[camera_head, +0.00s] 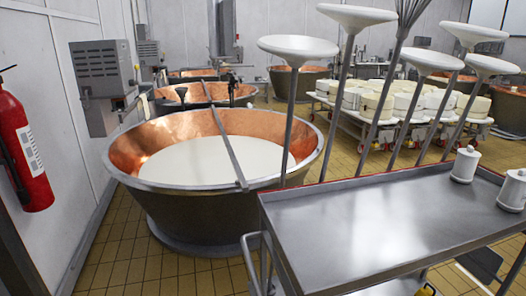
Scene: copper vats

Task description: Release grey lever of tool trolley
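The tool trolley (375,222) stands at the front right, with a grey steel top and a red edge line along its far side. A grey curved bar (248,262) shows at its left end, low beside the top; I cannot tell whether it is the grey lever. Long tools with white discs (298,46) and a whisk (408,14) rise behind the trolley top. Two white cylindrical pieces (464,164) (514,190) stand at its right. Neither of my grippers is in view.
A large copper vat (165,205) full of white liquid stands behind the trolley, with a bar across it. A red extinguisher (20,150) hangs at left. Racks of white cheeses (375,100) stand behind. Tiled floor (125,255) is clear at the front left.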

